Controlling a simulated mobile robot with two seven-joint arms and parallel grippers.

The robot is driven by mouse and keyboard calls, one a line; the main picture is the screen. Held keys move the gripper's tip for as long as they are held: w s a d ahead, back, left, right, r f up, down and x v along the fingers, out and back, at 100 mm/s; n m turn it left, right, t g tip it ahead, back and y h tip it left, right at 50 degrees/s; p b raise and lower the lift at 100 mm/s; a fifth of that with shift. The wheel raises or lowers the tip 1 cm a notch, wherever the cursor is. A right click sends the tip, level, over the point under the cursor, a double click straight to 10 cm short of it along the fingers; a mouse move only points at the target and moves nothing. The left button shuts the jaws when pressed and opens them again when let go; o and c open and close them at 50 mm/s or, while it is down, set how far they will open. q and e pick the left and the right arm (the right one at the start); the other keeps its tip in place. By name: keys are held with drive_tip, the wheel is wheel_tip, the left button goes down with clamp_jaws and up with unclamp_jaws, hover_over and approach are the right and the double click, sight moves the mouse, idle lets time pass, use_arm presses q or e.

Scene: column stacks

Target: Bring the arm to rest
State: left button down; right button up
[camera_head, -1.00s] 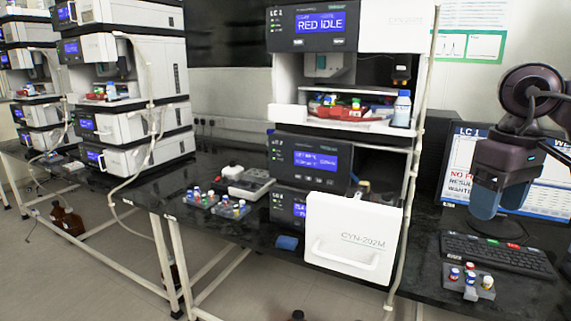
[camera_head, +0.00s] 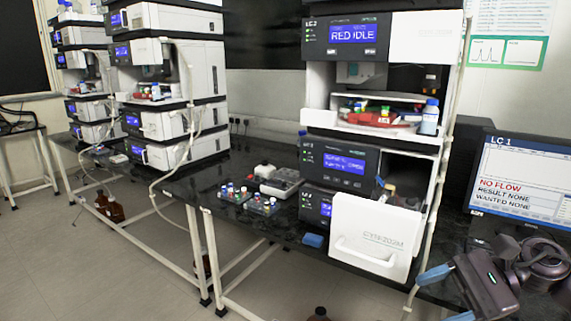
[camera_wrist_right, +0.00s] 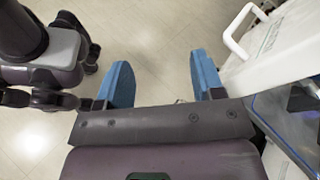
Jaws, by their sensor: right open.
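My right arm shows at the lower right of the head view, bent low beside the bench. Its gripper (camera_head: 444,296) has blue fingers pointing left, spread apart with nothing between them. In the right wrist view the same gripper (camera_wrist_right: 163,85) is open and empty above the pale floor. The white drawer front (camera_head: 376,236) of the middle instrument stack is close to the left of the fingers, and its white handle also shows in the wrist view. My left gripper is in neither view.
The instrument stack (camera_head: 345,162) stands on the black bench with its white drawer pulled out. A monitor (camera_head: 519,180) reading NO FLOW stands behind my arm. Small vial racks (camera_head: 262,206) sit left of the stack. Another stack (camera_head: 168,85) stands farther left. Floor is free at the lower left.

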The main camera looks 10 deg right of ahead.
wheel_tip(320, 180, down, 12)
drive_tip(key=s+d+m+t+h+p, duration=0.1)
drive_tip(key=m+t+h, duration=0.2)
drive_tip(key=m+t, duration=0.95)
drive_tip(key=s+d+m+t+h+p, duration=0.1)
drive_tip(key=m+t+h, duration=0.25)
drive_tip(key=m, duration=1.85)
drive_tip(key=s+a+f+m+g+h+p, duration=0.1)
drive_tip(key=s+f+m+g+h, duration=0.2)
drive_tip(key=s+f+m, duration=0.4)
drive_tip(key=s+a+f+m+g+h, duration=0.2)
drive_tip(key=s+f+m+h, duration=0.3)
drive_tip(key=f+m, duration=0.5)
drive_tip(key=s+m+g, duration=0.1)
drive_tip(key=s+m, duration=0.1)
drive_tip(key=m, duration=0.3)
drive_tip(key=shift+s+m+p, duration=0.35)
drive_tip(key=shift+p, duration=0.05)
